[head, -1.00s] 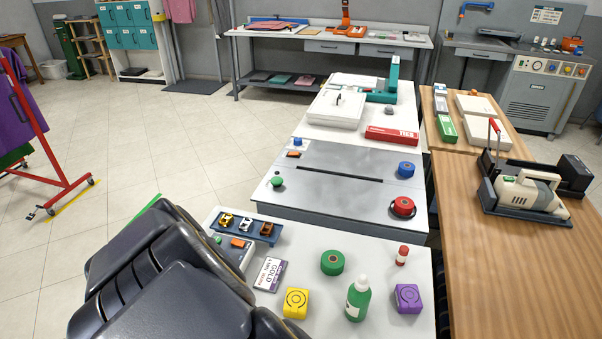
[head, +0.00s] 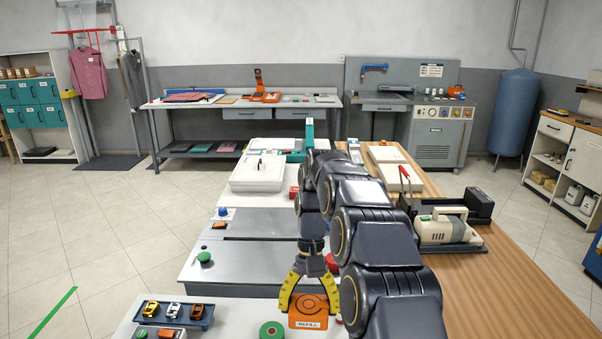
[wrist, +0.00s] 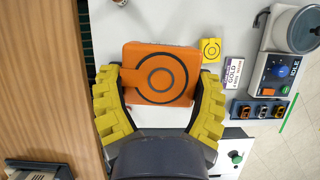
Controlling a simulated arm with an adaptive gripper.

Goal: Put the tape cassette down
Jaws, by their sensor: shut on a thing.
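The orange tape cassette (head: 308,313) carries a "REFILL" label and hangs between the yellow fingers of my gripper (head: 309,290), which is shut on it. In the wrist view the cassette (wrist: 161,72) shows concentric dark rings, with a finger against each side of my gripper (wrist: 160,85). It looks far larger there than the yellow cassette (wrist: 210,49), so it appears held above the white table (wrist: 150,25). Its underside and the surface right below it are hidden.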

